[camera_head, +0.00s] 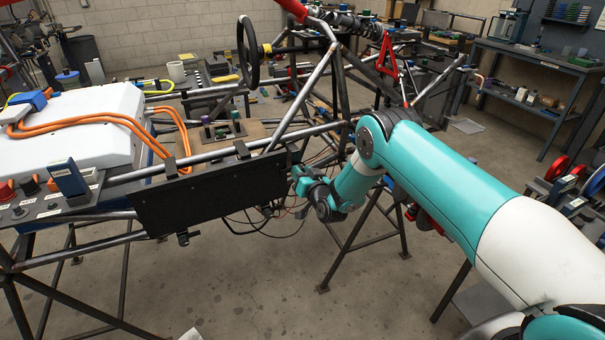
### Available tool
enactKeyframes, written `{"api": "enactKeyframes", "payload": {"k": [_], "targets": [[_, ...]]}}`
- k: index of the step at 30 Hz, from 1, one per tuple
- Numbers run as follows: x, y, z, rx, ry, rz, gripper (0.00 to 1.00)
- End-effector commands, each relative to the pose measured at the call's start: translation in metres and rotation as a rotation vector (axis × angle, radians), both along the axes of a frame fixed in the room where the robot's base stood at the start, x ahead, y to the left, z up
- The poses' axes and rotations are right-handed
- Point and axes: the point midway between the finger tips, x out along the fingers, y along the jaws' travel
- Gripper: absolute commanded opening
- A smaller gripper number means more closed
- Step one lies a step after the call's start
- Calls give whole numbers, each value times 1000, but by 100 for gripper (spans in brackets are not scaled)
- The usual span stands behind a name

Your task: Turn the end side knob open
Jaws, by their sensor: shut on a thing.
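A black panel box (205,195) hangs along the side rail of the tube chassis. My gripper (272,208) is at the lower right end of this box, small and dark against it. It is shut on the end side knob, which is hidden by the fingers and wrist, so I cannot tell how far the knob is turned. My teal wrist reaches in from the right.
Loose dark and red wires (262,228) hang below the box by my gripper. A small black fitting (183,238) sticks out under the box. Chassis tubes (315,88) rise behind my wrist. A white battery case (85,118) is at left.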

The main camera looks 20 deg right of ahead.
Motion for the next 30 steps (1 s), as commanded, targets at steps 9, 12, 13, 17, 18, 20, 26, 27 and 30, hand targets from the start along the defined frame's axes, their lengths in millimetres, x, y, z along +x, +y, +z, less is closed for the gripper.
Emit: {"api": "enactKeyframes", "payload": {"k": [9,12,13,17,18,20,26,27,30], "targets": [[0,0,-3,-106,-19,0,9],[0,0,-4,-177,-31,0,9],[0,0,-4,-202,-35,0,9],[0,1,-5,-318,-56,-1,9],[0,1,-5,-356,-62,-1,9],[0,1,-5,-412,-72,-1,9],[0,2,-6,-600,-104,-1,9],[0,2,-6,-638,-110,-1,9],[0,2,-6,-731,-126,-1,9]]}}
